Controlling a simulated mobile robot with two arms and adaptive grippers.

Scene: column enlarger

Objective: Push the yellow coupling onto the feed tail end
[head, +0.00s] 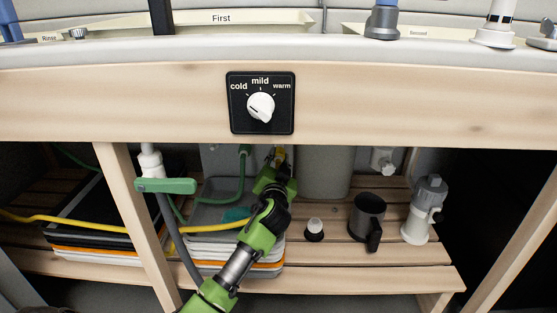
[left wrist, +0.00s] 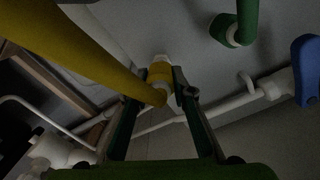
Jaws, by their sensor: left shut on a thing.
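The yellow coupling (left wrist: 158,74) is at the end of the yellow hose (left wrist: 75,45), between the fingers of my left gripper (left wrist: 163,91) in the left wrist view. In the head view my left gripper (head: 278,163) reaches under the counter to the back panel, with a bit of yellow at its tips. It is shut on the coupling. A pale fitting, seemingly the feed tail end (left wrist: 161,59), shows just beyond the coupling. I cannot tell whether the coupling is seated on it or only close to it. My right gripper is not in view.
A green hose (head: 243,165) ends at the panel left of my gripper. Stacked trays (head: 205,247), a small white-topped item (head: 314,229), a dark jug (head: 368,217) and a grey-white canister (head: 422,210) stand on the slatted shelf. The counter front (head: 400,105) hangs above my arm.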

